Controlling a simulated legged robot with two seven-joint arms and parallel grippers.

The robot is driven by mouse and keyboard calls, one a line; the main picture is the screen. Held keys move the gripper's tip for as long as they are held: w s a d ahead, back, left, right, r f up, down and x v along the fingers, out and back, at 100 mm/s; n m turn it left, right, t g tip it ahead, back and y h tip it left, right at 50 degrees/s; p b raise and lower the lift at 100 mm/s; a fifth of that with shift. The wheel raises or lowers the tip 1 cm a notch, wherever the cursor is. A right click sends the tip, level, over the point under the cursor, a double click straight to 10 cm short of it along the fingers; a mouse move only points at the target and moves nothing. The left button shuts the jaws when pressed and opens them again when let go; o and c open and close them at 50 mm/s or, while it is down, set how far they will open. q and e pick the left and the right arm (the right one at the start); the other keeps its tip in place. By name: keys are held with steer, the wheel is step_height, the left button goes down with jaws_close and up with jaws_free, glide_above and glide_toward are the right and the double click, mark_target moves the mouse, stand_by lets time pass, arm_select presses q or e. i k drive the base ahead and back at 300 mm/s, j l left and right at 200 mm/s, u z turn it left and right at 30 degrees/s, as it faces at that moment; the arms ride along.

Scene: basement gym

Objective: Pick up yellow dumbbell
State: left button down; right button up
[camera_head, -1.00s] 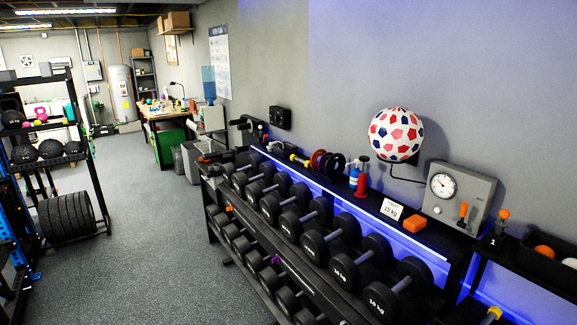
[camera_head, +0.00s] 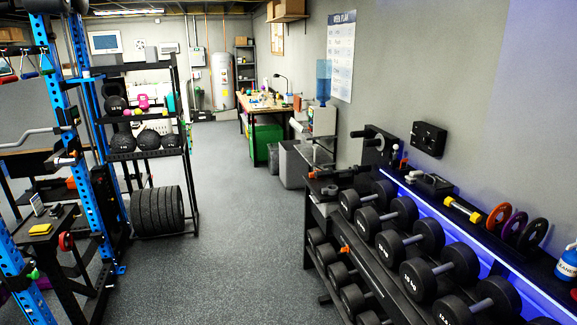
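Neither of my grippers shows in the head view.
The black rack (camera_head: 322,212) holds rows of large black dumbbells (camera_head: 397,215) below the shelf. Coloured plates (camera_head: 498,217) and a blue bottle (camera_head: 567,262) share the shelf. A blue power rack (camera_head: 95,165) and a ball rack (camera_head: 187,150) stand left. The grey floor (camera_head: 235,225) between is clear.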

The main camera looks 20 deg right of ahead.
mark_target(449, 201)
steer(key=i+z, duration=0.1)
steer(key=i, duration=1.1)
steer(key=i+j+z, duration=0.1)
steer(key=i, duration=1.15)
